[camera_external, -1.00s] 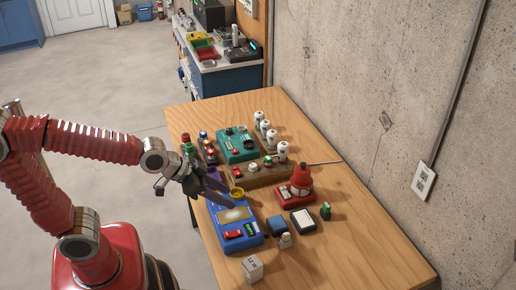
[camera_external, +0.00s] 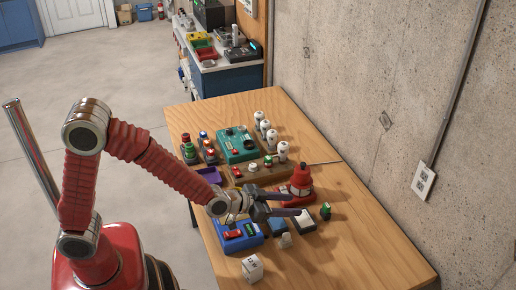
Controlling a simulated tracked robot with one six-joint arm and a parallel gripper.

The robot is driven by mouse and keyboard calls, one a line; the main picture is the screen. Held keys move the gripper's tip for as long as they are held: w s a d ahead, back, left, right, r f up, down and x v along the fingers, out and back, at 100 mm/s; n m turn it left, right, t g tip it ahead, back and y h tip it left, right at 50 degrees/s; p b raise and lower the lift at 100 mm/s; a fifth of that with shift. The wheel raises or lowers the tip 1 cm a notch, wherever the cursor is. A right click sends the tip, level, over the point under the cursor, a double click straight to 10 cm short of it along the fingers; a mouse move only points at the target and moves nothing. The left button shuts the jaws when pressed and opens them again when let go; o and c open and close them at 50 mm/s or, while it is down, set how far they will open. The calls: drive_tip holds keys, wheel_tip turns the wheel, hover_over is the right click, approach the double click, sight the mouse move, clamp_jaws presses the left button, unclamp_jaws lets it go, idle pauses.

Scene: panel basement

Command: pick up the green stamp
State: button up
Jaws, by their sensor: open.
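The green stamp (camera_external: 325,211) is a small upright green block on the wooden table, right of a white-topped pad with a dark frame (camera_external: 304,221). My gripper (camera_external: 297,204) is open, its two fingers pointing right toward the stamp. In the picture the fingertips end a little left of the stamp, with a gap between. Their height above the table is hard to judge. Nothing shows between the fingers.
A red device (camera_external: 300,186) stands just behind the fingers. A blue box (camera_external: 278,227), a small pale piece (camera_external: 286,240) and a white cube (camera_external: 252,268) stand in front. My arm partly covers a blue panel (camera_external: 240,242). The table's right part is clear.

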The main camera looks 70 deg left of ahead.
drive_tip(key=shift+w+f, duration=0.2)
drive_tip(key=shift+w, duration=0.05)
drive_tip(key=shift+w, duration=0.15)
approach(326, 205)
drive_tip(key=shift+x, duration=1.7)
drive_tip(key=shift+d+f, duration=0.1)
drive_tip(key=shift+f, duration=0.05)
drive_tip(key=shift+x, duration=2.5)
drive_tip(key=shift+c, duration=0.6)
drive_tip(key=c, duration=1)
